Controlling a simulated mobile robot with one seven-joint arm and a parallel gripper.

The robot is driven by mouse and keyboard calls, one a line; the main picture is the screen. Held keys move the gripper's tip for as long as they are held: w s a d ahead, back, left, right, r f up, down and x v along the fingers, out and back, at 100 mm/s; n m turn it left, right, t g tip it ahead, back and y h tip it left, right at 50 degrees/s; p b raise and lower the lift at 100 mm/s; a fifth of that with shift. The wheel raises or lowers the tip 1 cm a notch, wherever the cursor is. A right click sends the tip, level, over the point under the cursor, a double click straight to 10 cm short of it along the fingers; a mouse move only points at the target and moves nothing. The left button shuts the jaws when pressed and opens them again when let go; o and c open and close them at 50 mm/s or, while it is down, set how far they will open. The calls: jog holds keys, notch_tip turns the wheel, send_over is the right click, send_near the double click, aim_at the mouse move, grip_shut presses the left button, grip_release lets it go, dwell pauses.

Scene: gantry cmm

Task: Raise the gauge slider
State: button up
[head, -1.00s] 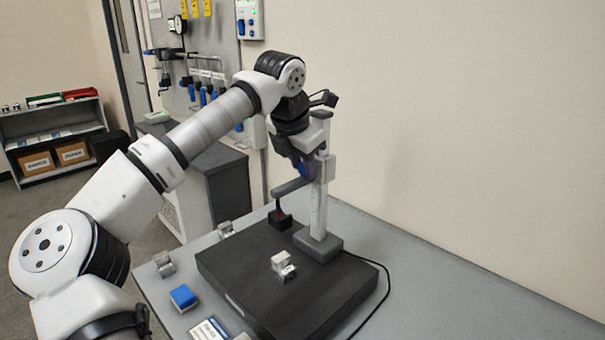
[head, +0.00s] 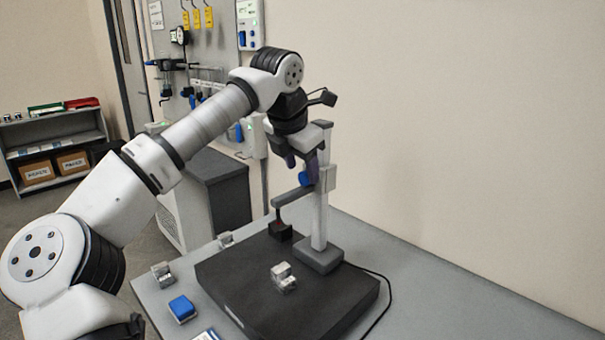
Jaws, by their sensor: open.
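The height gauge has a light grey upright post (head: 320,225) on a grey base (head: 318,259). Its slider (head: 328,178) sits about midway up the post. A grey horizontal arm (head: 292,197) reaches left from the slider, with a dark block (head: 280,232) hanging at its end. A blue knob (head: 305,179) shows at the slider, just above the arm. My gripper (head: 303,168) is open and points down from above, its dark fingers close to the knob. The fingers overlap the knob's upper part in this view, and I cannot tell whether they touch it.
The gauge stands on a black surface plate (head: 235,290), with a small metal block (head: 283,277) in front. A blue box (head: 182,308) and another metal block (head: 162,273) lie on the grey table to the left. A black cable (head: 388,305) curves along the right; the table's right side is clear.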

jog(key=b+v, duration=0.1)
jog(key=v, duration=1)
jog(key=shift+s+r, duration=0.15)
jog(key=shift+r, duration=0.05)
